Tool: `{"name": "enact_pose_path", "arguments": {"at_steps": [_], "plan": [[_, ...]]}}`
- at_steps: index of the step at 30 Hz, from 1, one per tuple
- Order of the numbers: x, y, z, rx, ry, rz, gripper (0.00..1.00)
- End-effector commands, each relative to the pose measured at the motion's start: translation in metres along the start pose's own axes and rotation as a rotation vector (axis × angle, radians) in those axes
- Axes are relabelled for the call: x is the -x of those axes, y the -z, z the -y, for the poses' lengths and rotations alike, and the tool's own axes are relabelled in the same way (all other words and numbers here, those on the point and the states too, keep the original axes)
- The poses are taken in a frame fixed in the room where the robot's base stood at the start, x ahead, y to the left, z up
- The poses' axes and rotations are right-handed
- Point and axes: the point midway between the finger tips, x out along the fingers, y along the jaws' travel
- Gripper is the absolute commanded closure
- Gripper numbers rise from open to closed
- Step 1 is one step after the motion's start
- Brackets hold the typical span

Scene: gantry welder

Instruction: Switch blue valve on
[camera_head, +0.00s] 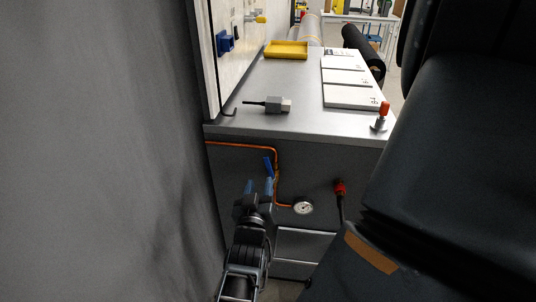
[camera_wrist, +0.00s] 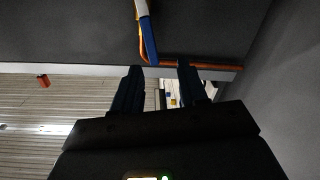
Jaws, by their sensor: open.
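The blue valve handle (camera_head: 267,165) is on an orange copper pipe (camera_head: 240,144) on the dark front of the workbench cabinet. It slants in the head view. My gripper (camera_head: 259,186) is open just below the handle in that view, with its two bluish fingertips pointing up toward it. In the wrist view the blue valve handle (camera_wrist: 149,40) hangs down from the top, and its lower end lies between the lines of my gripper's fingers (camera_wrist: 160,68). The handle appears beyond the fingertips; I cannot tell whether they touch. Nothing is held.
A pressure gauge (camera_head: 303,207) and a red-ended fitting (camera_head: 341,187) sit right of the valve on the cabinet. A grey tool (camera_head: 276,105), white panels (camera_head: 349,82) and a yellow tray (camera_head: 287,50) lie on the bench top. A grey wall (camera_head: 100,150) stands close on the left.

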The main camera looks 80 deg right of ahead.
Motion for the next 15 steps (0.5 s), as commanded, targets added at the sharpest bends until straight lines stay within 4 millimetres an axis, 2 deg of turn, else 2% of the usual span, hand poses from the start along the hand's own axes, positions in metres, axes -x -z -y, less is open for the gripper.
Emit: {"name": "enact_pose_path", "arguments": {"at_steps": [3, 8, 15], "plan": [[-0.008, 0.003, -0.009, -0.005, -0.038, -0.001, 0.57], [-0.021, 0.005, -0.012, -0.005, -0.046, -0.005, 0.57], [-0.057, 0.005, -0.014, -0.004, -0.045, -0.004, 0.57]]}}
